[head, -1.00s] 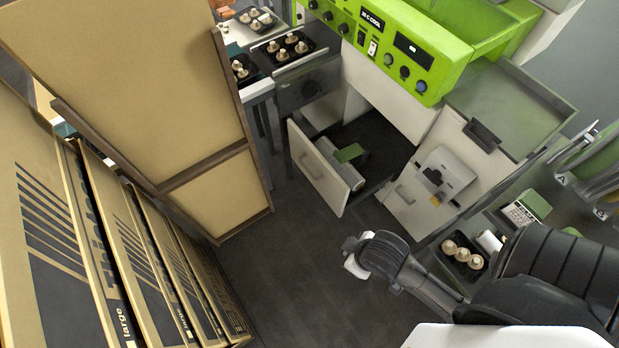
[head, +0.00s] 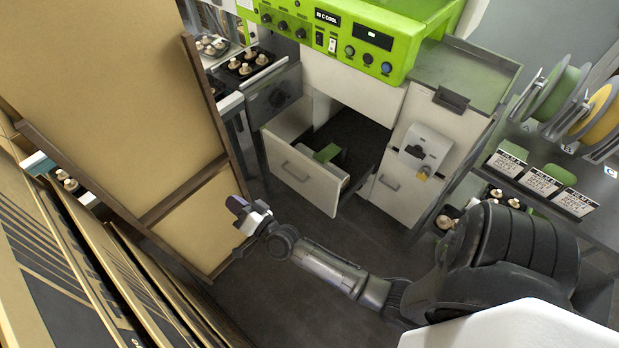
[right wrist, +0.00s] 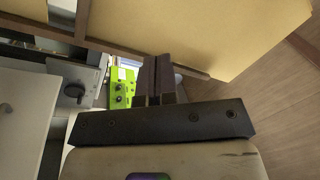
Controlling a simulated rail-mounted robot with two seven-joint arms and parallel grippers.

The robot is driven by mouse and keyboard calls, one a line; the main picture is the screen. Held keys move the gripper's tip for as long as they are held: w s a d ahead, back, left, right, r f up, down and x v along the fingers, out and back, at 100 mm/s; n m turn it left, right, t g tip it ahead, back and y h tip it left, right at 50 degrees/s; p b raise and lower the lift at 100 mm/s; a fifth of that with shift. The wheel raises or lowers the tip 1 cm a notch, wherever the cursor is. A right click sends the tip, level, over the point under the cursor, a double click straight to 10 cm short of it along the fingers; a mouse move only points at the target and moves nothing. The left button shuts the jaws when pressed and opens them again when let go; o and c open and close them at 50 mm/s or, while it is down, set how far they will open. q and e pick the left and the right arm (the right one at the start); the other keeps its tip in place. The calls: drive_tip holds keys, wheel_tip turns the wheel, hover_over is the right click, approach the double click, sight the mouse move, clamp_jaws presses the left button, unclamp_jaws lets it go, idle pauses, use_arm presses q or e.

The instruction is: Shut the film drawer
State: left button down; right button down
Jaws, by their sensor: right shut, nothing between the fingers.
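The film drawer (head: 303,178) stands pulled out below the green machine, with a white front and a bar handle (head: 294,171). A green-topped item (head: 327,154) and a pale roll lie inside it. My right gripper (head: 237,205) is shut and empty, in front of and to the left of the drawer front, apart from it and close to the tan board. In the right wrist view its dark fingers (right wrist: 155,80) are together, and a white panel shows at the left edge. My left gripper is not in view.
The tan board (head: 110,90) with brown edging stands close by my right gripper. Large cartons (head: 60,270) fill the lower left. The green machine (head: 345,35) is above the drawer; a white cabinet (head: 405,190) stands to its right. Dark floor lies clear before the drawer.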

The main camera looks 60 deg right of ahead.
drive_tip(key=w+d+f+m+g+h+b, duration=0.2)
drive_tip(key=d+m+h, duration=0.5)
drive_tip(key=m+h, duration=0.2)
drive_tip(key=m+g+h+b, duration=0.4)
drive_tip(key=m+g+h, duration=0.1)
drive_tip(key=m+g, duration=1.5)
approach(314, 169)
drive_tip(key=d+n+g+b, duration=0.1)
drive_tip(key=d, duration=0.2)
drive_tip(key=d+g, duration=0.1)
drive_tip(key=d, duration=0.1)
drive_tip(key=shift+s+d+f+n+b, duration=0.1)
drive_tip(key=shift+d+f+n+b, duration=0.15)
drive_tip(key=shift+d+n+b, duration=0.15)
drive_tip(key=shift+x, duration=0.9)
drive_tip(key=shift+r, duration=0.1)
